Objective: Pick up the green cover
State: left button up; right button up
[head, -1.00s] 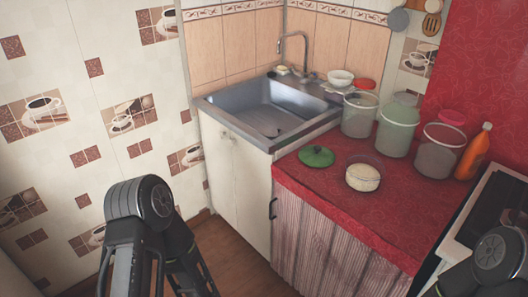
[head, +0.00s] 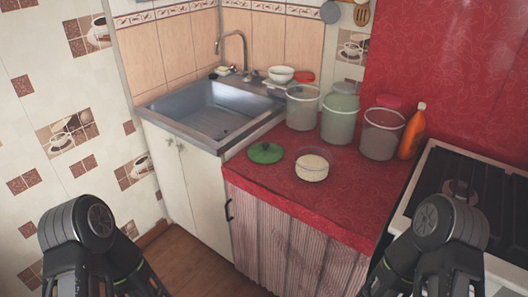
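The green cover (head: 265,152) is a round, flat lid with a small dark knob. It lies on the red oilcloth counter (head: 275,178), near the left edge beside the sink. Nothing covers it. To its right, apart from it, stands a clear container (head: 312,167) with pale contents. Black links of my left and right arms show at the bottom left and bottom right of the head view. Neither gripper's fingers can be seen.
The metal sink (head: 205,112) is left of the counter. A stove (head: 480,200) stands right. The counter's front is mostly clear.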

aim_at(265, 153)
jog(key=i+j+z, duration=0.1)
jog(key=j, duration=0.3)
jog(key=i+j, duration=0.25)
jog(key=j, duration=0.15)
jog(key=i+j+z, duration=0.15)
jog(key=j, duration=0.2)
jog(key=i+j+z, duration=0.1)
jog(key=j, duration=0.3)
jog(key=i+j, duration=0.2)
jog(key=j, duration=0.25)
jog(key=i+j+z, duration=0.15)
jog(key=j, duration=0.25)
jog(key=i+j+z, duration=0.1)
jog(key=j, duration=0.35)
